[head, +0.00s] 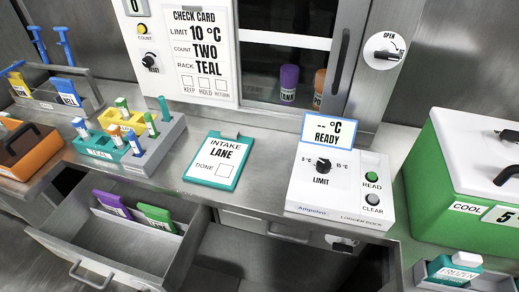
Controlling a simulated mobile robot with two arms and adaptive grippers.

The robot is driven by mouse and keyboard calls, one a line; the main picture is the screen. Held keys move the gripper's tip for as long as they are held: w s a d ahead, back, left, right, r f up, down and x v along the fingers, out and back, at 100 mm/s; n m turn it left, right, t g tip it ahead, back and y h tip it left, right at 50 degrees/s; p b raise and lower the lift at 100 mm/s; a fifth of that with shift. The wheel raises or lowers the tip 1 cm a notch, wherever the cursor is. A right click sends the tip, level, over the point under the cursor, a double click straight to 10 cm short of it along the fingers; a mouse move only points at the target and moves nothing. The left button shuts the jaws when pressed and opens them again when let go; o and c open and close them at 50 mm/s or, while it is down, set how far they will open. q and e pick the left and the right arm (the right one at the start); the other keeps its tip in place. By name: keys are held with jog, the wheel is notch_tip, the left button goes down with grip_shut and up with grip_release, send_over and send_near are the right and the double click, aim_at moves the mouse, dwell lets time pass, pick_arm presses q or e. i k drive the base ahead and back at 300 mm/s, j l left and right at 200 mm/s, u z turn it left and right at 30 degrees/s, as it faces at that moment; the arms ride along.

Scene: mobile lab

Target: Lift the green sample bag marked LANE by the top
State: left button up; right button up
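A green bag-like item (155,210) stands in the open drawer (62,238) at the lower left, its top edge facing up. It has a white label, but the writing is too small to read, so I cannot tell whether it says LANE. A purple item (112,203) of similar shape, also with a white label, stands just left of it. The lower parts of both are hidden in the drawer. Neither of my grippers is in view.
A teal clipboard (226,178) reading INTAKE LANE lies on the counter behind the drawer. Racks of tubes (150,140) stand left of it. A white logger dock (340,190) and a green cool box (450,170) stand to the right.

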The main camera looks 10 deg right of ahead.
aim_at(160, 218)
jog(key=k+j, duration=0.1)
jog(key=j, duration=0.3)
jog(key=k+j+z, duration=0.15)
jog(key=j, duration=0.6)
jog(key=k+j+z, duration=0.1)
jog(key=j, duration=0.25)
jog(key=k+j, duration=0.2)
jog(key=j, duration=0.15)
jog(key=k+j+z, duration=0.15)
jog(key=j, duration=0.25)
